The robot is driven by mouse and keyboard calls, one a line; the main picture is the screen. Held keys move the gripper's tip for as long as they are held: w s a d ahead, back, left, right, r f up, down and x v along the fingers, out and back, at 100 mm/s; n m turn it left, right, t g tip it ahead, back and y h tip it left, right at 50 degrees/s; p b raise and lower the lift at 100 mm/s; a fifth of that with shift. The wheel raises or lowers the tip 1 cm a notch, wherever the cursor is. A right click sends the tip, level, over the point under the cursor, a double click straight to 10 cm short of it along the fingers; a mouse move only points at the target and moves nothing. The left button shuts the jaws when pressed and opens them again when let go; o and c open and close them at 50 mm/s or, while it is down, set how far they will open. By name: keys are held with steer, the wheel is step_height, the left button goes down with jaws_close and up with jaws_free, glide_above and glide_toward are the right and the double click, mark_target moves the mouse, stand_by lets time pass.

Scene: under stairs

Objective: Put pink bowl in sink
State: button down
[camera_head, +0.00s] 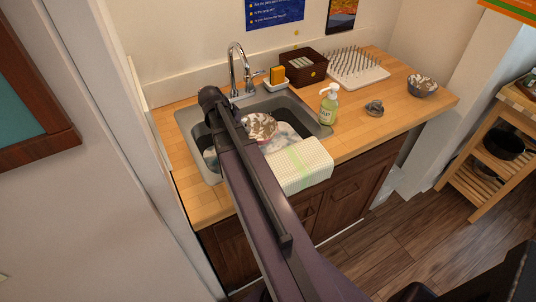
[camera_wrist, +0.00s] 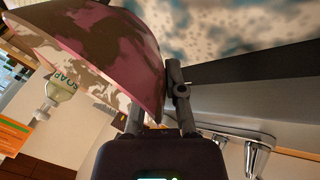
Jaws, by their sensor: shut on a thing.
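The pink bowl (camera_wrist: 105,45) fills the upper left of the wrist view, tilted, with a maroon and cream blotched pattern. My gripper (camera_wrist: 160,115) is shut on its rim, with a finger on either side of the wall. In the head view a blotched brown-and-cream bowl (camera_head: 261,126), apparently the same one, shows beside my arm over the sink. My arm hides the gripper there. The grey sink (camera_head: 317,126) is set in the wooden counter; my arm covers part of it. I cannot tell whether the bowl touches the sink or its contents.
A bluish-white item (camera_head: 287,132) lies in the sink. The faucet (camera_head: 236,65) stands behind it. A checked towel (camera_head: 302,166) hangs over the front edge. A soap bottle (camera_head: 329,106) stands at the right. A drying rack (camera_head: 357,70) and another bowl (camera_head: 423,88) are farther right.

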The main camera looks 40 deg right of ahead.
steer(key=shift+g, duration=0.3)
steer(key=w+d+f+b, duration=0.1)
steer(key=d, duration=0.2)
steer(key=w+d+f+b, duration=0.1)
steer(key=w+d, duration=0.1)
steer(key=d, duration=0.1)
steer(key=w+d+f+b, duration=0.1)
steer(key=d+f+b, duration=0.1)
steer(key=d, duration=0.1)
steer(key=shift+w+d, duration=0.15)
steer(key=shift+f, duration=0.1)
steer(key=b, duration=0.6)
glide_toward(265, 147)
steer(key=shift+s+d+r, duration=0.45)
steer(key=shift+d+r, duration=0.3)
steer(key=shift+d, duration=0.1)
steer(key=shift+f, duration=0.1)
steer(key=shift+f+b, duration=1.8)
steer(key=shift+b, duration=0.2)
steer(key=shift+f+b, duration=0.55)
steer(key=shift+f, duration=0.05)
